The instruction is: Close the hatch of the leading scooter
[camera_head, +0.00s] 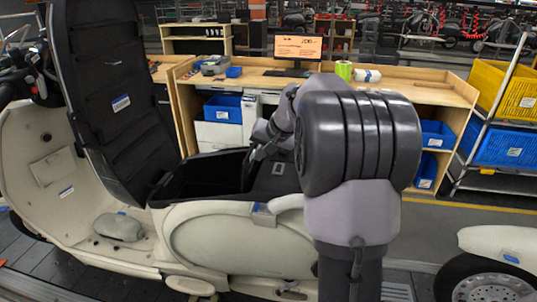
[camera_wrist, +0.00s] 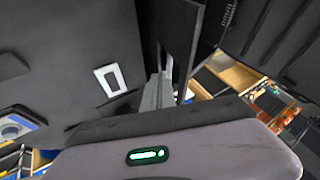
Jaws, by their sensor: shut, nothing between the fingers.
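A cream scooter (camera_head: 240,235) stands in front of me with its hatch (camera_head: 112,100) raised nearly upright. The hatch's black underside, with a small white label, faces the open dark storage bay (camera_head: 200,182). My gripper (camera_head: 249,172) is shut and empty, low over the rear of the bay, to the right of the raised hatch. My arm partly hides the scooter's rear. In the wrist view my gripper (camera_wrist: 172,75) points between dark surfaces; the left one carries a white rectangular label. I cannot tell whether the fingers touch anything.
Another cream scooter (camera_head: 505,243) shows partly at the right edge. Behind stands a wooden workbench (camera_head: 440,85) with a monitor (camera_head: 298,47) and blue bins. A rack with yellow (camera_head: 505,88) and blue crates (camera_head: 500,143) is at right. The dark slat conveyor runs below.

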